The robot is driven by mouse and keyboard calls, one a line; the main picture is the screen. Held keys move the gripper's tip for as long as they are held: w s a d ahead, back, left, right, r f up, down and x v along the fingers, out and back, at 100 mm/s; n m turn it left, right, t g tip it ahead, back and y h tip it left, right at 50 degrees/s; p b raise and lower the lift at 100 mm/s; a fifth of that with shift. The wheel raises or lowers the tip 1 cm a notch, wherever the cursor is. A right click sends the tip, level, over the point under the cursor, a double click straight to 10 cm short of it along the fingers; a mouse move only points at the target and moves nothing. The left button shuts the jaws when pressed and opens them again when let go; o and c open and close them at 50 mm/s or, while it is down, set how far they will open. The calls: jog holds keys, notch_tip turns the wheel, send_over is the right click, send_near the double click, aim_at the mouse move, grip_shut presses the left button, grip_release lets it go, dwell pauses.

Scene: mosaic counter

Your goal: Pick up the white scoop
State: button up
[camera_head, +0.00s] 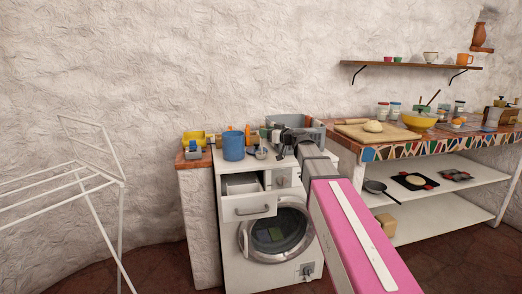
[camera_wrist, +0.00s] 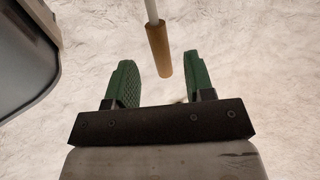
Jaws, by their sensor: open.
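My gripper (camera_wrist: 160,75) shows two green fingers in the wrist view, spread apart with nothing between them. A thin white rod with a tan end (camera_wrist: 158,50) lies just beyond the fingertips, in line with the gap; I cannot tell whether it belongs to the scoop. In the head view my gripper (camera_head: 285,143) is a dark shape over the white washing machine's top (camera_head: 231,167), among small items. I cannot make out the white scoop for certain; a small pale item (camera_head: 261,154) sits beside the blue cup (camera_head: 233,146).
A grey crate (camera_head: 308,131) stands behind my gripper; a grey bin edge (camera_wrist: 25,55) is close at left in the wrist view. Yellow items (camera_head: 193,138) lie left of the cup. A drawer (camera_head: 249,206) stands partly open. A mosaic counter (camera_head: 410,149) is at right, a drying rack (camera_head: 88,172) at left.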

jog(key=x, duration=0.5)
jog(key=shift+a+r, duration=0.1)
jog(key=shift+a, duration=0.05)
grip_shut()
